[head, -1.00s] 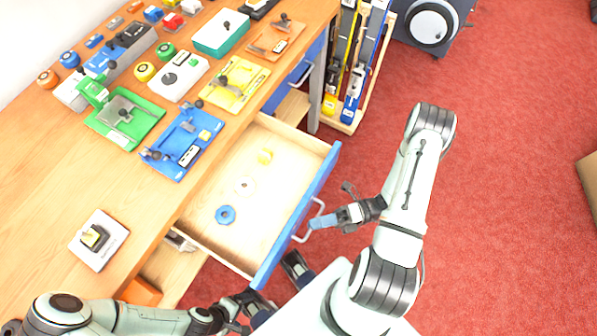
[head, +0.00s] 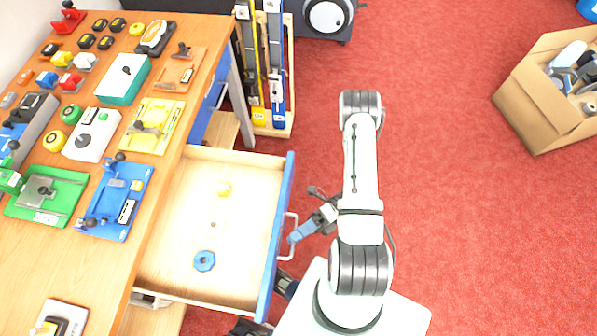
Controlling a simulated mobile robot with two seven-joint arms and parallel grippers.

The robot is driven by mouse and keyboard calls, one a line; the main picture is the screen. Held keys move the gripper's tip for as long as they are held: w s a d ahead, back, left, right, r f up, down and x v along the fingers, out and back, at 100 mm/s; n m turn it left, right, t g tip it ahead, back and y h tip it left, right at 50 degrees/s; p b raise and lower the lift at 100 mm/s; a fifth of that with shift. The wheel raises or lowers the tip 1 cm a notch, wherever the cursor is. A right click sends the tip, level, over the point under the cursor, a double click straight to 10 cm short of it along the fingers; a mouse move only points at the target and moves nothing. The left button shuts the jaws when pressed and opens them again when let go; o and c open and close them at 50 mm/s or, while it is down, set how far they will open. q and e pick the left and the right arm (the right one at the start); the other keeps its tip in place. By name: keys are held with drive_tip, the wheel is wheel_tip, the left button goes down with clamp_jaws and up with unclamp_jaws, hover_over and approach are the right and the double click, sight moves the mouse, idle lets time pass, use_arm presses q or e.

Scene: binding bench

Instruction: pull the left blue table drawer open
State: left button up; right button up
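The left blue table drawer (head: 275,242) stands pulled well out from the wooden table, its blue front facing right. Its pale handle (head: 291,228) is on that front. Inside lie a blue ring (head: 204,260), a small yellow piece (head: 224,188) and a tiny brown piece. My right gripper (head: 297,237) is at the handle, its blue fingertips closed around the bar as far as I can see. My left gripper (head: 250,327) is at the bottom edge by the drawer's near corner, mostly cut off; its fingers do not show clearly.
The table top (head: 185,72) carries coloured fixtures, including a blue one (head: 113,203) and a green one (head: 45,194). Another blue-fronted drawer (head: 212,98) is farther back. A wooden rack (head: 267,128) stands beyond it. A cardboard box (head: 540,108) is far right; red floor between is clear.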

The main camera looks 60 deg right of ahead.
idle(0.3)
drive_tip(key=b+v, duration=0.1)
drive_tip(key=v, duration=1.2)
drive_tip(key=shift+d+b, duration=0.2)
drive_tip(key=shift+b, duration=0.15)
